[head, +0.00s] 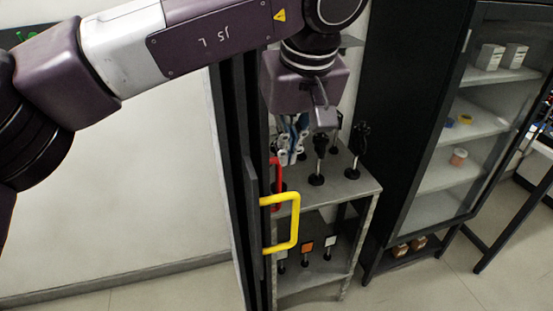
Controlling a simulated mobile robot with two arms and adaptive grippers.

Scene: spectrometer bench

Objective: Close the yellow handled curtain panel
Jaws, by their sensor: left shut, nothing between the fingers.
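The yellow handle (296,222) is a squared loop on the edge of a tall dark panel (252,215). The panels stand stacked in a narrow upright bundle left of a small bench. A red handle (276,185) sits just behind the yellow one. My left gripper (324,118) hangs above the bench, higher than the yellow handle and a little to its right, apart from it. It is shut and empty; its fingertips are hard to make out against the parts behind. My right gripper is out of view.
The grey bench (348,190) bears several black-based posts, with more small mounts on its lower shelf (325,275). A dark glass-fronted cabinet (400,130) stands to the right. A pale wall is at left. Floor (415,290) is clear at lower right.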

